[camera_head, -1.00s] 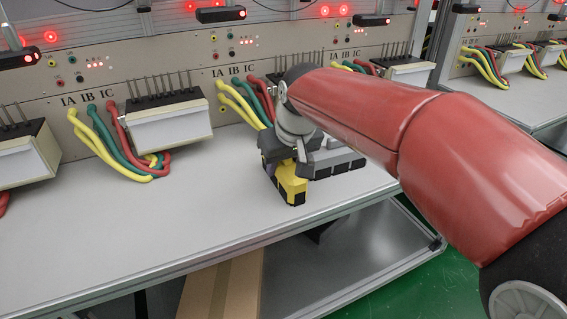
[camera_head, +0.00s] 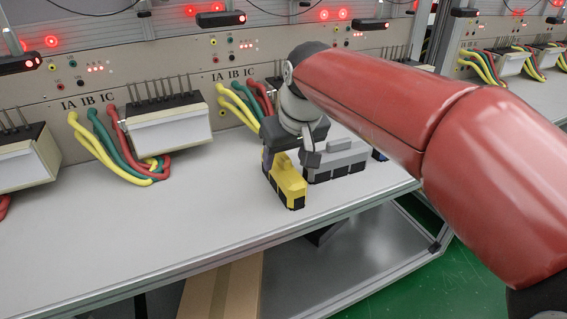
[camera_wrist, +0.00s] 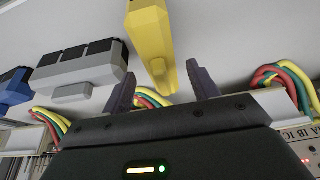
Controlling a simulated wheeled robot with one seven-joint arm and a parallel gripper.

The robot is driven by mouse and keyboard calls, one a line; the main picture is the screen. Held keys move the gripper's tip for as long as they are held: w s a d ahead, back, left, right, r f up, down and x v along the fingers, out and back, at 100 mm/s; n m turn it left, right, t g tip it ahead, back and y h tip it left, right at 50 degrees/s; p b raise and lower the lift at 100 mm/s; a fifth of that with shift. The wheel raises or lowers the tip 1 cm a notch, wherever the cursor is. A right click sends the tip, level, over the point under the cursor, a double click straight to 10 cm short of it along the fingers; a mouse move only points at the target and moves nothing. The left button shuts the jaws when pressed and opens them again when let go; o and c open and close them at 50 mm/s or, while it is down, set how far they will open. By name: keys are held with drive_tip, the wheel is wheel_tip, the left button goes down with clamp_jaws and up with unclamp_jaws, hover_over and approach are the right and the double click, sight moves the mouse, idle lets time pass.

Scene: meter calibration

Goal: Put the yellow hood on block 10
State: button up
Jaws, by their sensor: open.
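The yellow hood (camera_head: 288,180) stands near the front of the grey bench, with black block-like parts at its lower edge. In the wrist view the yellow hood (camera_wrist: 150,40) is in front of my gripper, its near end close to the gap between the two dark fingers. My gripper (camera_wrist: 163,85) is open and appears empty there. In the head view my gripper (camera_head: 302,150) is just behind and above the hood, its fingers partly hidden. I cannot tell whether they touch it. No block number is readable, so I cannot tell which is block 10.
A grey hood (camera_head: 337,158) stands just right of the yellow one, with a blue piece (camera_head: 379,155) beyond. They also show in the wrist view, grey (camera_wrist: 80,70) and blue (camera_wrist: 14,92). Meters (camera_head: 168,125) with coloured cables line the back panel. The front-left bench is clear.

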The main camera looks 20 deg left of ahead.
drive_tip(key=v, duration=0.7)
drive_tip(key=shift+r+p, duration=0.35)
drive_tip(key=shift+d, duration=0.25)
